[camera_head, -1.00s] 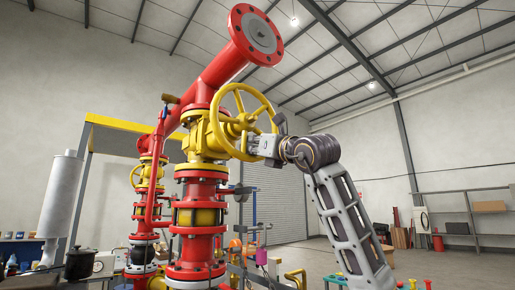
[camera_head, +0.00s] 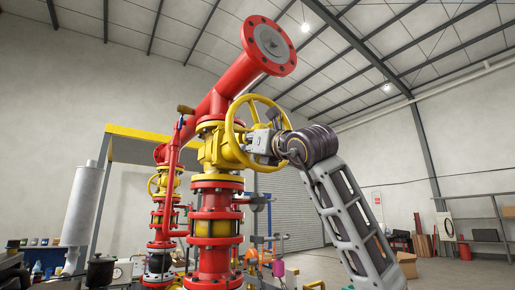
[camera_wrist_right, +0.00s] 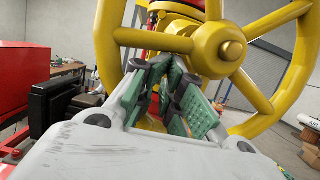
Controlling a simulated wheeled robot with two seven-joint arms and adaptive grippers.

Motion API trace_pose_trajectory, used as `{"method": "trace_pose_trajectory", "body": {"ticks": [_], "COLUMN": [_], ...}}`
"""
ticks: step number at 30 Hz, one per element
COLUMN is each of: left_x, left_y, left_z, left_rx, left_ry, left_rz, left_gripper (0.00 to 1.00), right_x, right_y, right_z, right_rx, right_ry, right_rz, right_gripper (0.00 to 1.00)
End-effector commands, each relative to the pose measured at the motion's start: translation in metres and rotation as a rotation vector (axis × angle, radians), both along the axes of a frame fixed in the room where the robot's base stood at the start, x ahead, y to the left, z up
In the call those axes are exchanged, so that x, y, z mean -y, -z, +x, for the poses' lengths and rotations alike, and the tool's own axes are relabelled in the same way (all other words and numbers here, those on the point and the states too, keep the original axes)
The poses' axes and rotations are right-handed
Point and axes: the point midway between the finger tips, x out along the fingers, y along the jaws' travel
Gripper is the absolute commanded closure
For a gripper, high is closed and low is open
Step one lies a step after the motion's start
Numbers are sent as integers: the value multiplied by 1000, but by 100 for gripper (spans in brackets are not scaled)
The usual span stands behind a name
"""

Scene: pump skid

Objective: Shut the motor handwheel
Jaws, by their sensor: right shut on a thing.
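The motor handwheel (camera_head: 229,128) is a yellow spoked wheel on a yellow valve body (camera_head: 211,150), under a red flanged pipe. In the right wrist view its hub (camera_wrist_right: 231,50), spokes and thick rim fill the upper part. My right gripper (camera_head: 262,142) comes in from the right at the wheel's right side. In the right wrist view my right gripper (camera_wrist_right: 167,95), with green finger pads, is shut on the handwheel just below and left of the hub. The fingers hide the gripped part, so I cannot tell exactly where they hold it. My left gripper is not in view.
A red flanged pipe (camera_head: 235,82) rises above the wheel. A red column (camera_head: 213,232) stands below the valve, with a second, smaller yellow wheel (camera_head: 153,185) farther left. Shelves with boxes (camera_head: 485,236) stand far right. The air right of the wheel is open apart from my arm.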

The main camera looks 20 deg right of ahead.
Motion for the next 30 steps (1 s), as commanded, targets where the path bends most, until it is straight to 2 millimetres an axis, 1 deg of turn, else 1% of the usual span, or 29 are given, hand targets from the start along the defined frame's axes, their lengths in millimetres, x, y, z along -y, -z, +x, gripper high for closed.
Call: {"method": "trace_pose_trajectory", "body": {"ticks": [1,9,16,23,30], "left_x": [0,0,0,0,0], "left_y": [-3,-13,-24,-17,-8], "left_z": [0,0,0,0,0], "left_rx": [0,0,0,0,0], "left_ry": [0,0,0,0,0], "left_rz": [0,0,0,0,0], "left_gripper": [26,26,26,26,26], "right_x": [-10,-17,-18,-15,-10], "right_y": [-3,-20,-36,-31,-26], "right_z": [-2,-6,-8,-10,-20], "right_rx": [2,6,7,7,7], "right_ry": [-11,-9,-7,-3,-3], "right_rz": [-8,-7,-3,-1,1], "right_gripper": [100,100,100,100,100]}}
